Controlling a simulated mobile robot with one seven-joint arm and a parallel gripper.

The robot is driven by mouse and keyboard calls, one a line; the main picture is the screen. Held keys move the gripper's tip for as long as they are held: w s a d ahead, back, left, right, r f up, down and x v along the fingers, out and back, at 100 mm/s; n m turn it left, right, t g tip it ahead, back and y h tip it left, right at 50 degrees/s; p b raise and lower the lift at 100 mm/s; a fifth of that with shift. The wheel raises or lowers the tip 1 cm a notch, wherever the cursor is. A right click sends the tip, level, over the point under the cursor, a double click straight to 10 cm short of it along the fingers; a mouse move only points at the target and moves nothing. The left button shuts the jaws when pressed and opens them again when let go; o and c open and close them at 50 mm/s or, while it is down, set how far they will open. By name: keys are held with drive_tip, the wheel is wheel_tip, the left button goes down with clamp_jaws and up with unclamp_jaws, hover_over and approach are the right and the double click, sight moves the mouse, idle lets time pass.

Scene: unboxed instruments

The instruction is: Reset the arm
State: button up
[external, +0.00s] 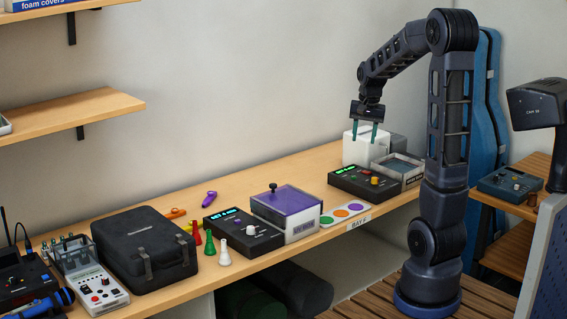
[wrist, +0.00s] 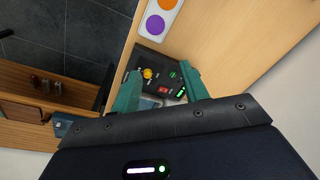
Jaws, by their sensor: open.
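My gripper (external: 367,133) hangs from my raised, bent arm, pointing down over the right end of the wooden bench. Its two teal fingers are apart with nothing between them. In the external view they show in front of a white box (external: 357,149), and I cannot tell whether they touch it. In the wrist view my gripper (wrist: 160,85) has its fingers spread on either side of a black control box (wrist: 150,60) with a yellow knob and a red button. That black control box (external: 362,184) stands on the bench below and in front of my gripper.
A grey open tray (external: 413,169) stands right of the control box. Bare bench top (external: 270,170) lies along the wall.

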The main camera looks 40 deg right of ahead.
drive_tip(key=s+a+r+n+t, duration=0.1)
drive_tip(key=s+a+n, duration=0.4)
drive_tip(key=s+a, duration=0.5)
drive_tip(key=s+a+r+n+t, duration=0.2)
drive_tip(key=s+a+r+n, duration=0.2)
drive_tip(key=s+a, duration=0.6)
drive_tip(key=shift+s+r+n, duration=0.15)
drive_tip(key=shift+s+n, duration=0.35)
drive_tip(key=shift+s, duration=0.3)
drive_tip(key=shift+c, duration=0.5)
